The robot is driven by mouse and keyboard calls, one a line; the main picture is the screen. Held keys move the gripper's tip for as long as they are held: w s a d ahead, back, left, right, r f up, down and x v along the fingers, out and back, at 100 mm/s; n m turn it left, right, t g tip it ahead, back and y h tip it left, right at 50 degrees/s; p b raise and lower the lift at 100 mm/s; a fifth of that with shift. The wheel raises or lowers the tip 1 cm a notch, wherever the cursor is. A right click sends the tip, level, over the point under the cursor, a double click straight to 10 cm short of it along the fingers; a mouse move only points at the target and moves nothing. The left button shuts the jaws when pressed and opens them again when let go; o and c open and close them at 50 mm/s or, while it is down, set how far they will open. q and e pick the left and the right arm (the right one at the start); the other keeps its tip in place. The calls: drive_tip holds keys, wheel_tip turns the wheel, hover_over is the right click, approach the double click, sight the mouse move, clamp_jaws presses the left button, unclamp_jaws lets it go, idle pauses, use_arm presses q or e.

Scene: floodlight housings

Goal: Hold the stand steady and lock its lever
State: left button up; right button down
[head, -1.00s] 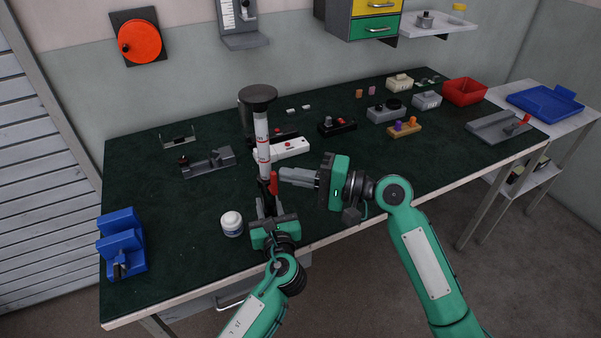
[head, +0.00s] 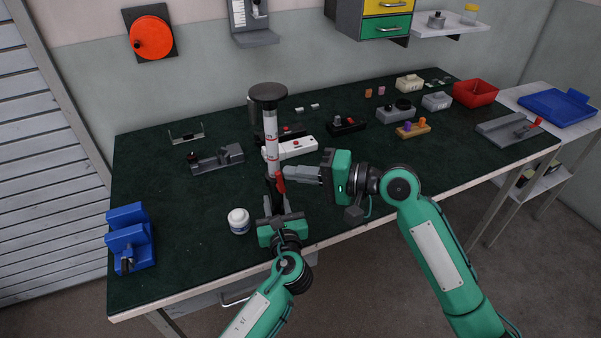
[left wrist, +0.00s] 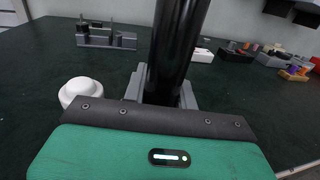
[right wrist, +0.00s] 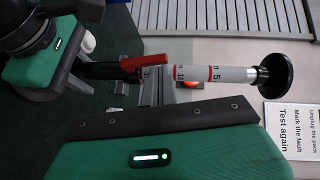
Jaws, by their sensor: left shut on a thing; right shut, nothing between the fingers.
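The stand (head: 271,140) is upright near the front of the table, with a white graduated tube, a dark round top and a black lower post. Its red lever (head: 280,182) is at the lower part of the tube; it also shows in the right wrist view (right wrist: 143,61), lying along the tube. My left gripper (head: 272,208) is shut on the black lower post (left wrist: 172,55), which rises between its fingers in the left wrist view. My right gripper (head: 290,173) is shut and empty, its fingertips close beside the lever. I cannot tell whether they touch it.
A white jar (head: 239,221) stands just left of my left gripper. A blue holder (head: 130,238) is at the left front. A grey fixture (head: 216,158) and a white box (head: 291,148) lie behind.

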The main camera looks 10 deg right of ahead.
sight(277, 177)
drive_tip(key=a+n+h, duration=0.2)
drive_tip(key=h, duration=0.1)
drive_tip(key=s+a+n+h, duration=0.1)
drive_tip(key=shift+s+r, duration=0.1)
drive_tip(key=shift+r, duration=0.3)
drive_tip(key=h, duration=0.1)
drive_tip(key=a+n+h, duration=0.1)
drive_tip(key=s+a+n+h, duration=0.1)
drive_tip(key=shift+f+t+h, duration=0.3)
drive_tip(key=shift+h, duration=0.1)
drive_tip(key=shift+s+a+f+n+h, duration=0.1)
drive_tip(key=shift+a+f+n+h, duration=0.2)
drive_tip(key=shift+n+h, duration=0.1)
drive_tip(key=shift+r, duration=0.15)
drive_tip(key=shift+r, duration=0.65)
drive_tip(key=shift+r, duration=0.1)
